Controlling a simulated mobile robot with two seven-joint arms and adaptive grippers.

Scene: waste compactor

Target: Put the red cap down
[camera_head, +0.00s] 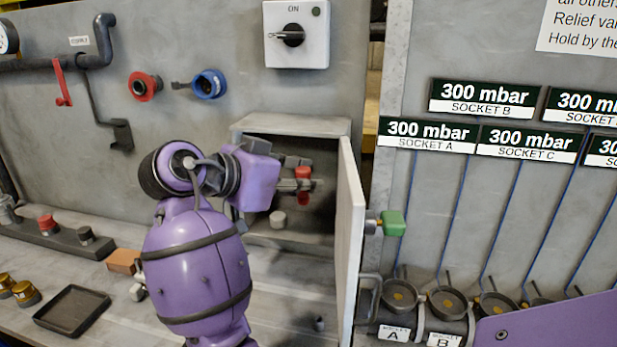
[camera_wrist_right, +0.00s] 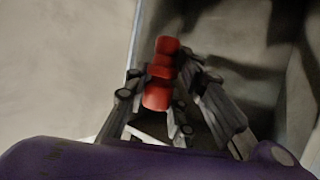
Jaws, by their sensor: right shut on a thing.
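The red cap (camera_head: 303,172) is inside the open grey wall cabinet (camera_head: 290,122), in the grip of my right gripper (camera_head: 291,180). In the right wrist view the red cap (camera_wrist_right: 162,72) shows as stacked red parts between the two dark fingers of my right gripper (camera_wrist_right: 172,85). The gripper is shut on it. It appears held above the cabinet floor, but whether it touches anything there is unclear. A small pale cylinder (camera_head: 278,219) stands on the cabinet floor below the gripper. My left gripper is not in view.
The cabinet door (camera_head: 348,240) stands open on the right, close to my arm. A dark tray (camera_head: 72,311) and brass pieces (camera_head: 25,293) lie at the left. A rack (camera_head: 60,240) holds a red-topped piece (camera_head: 47,224).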

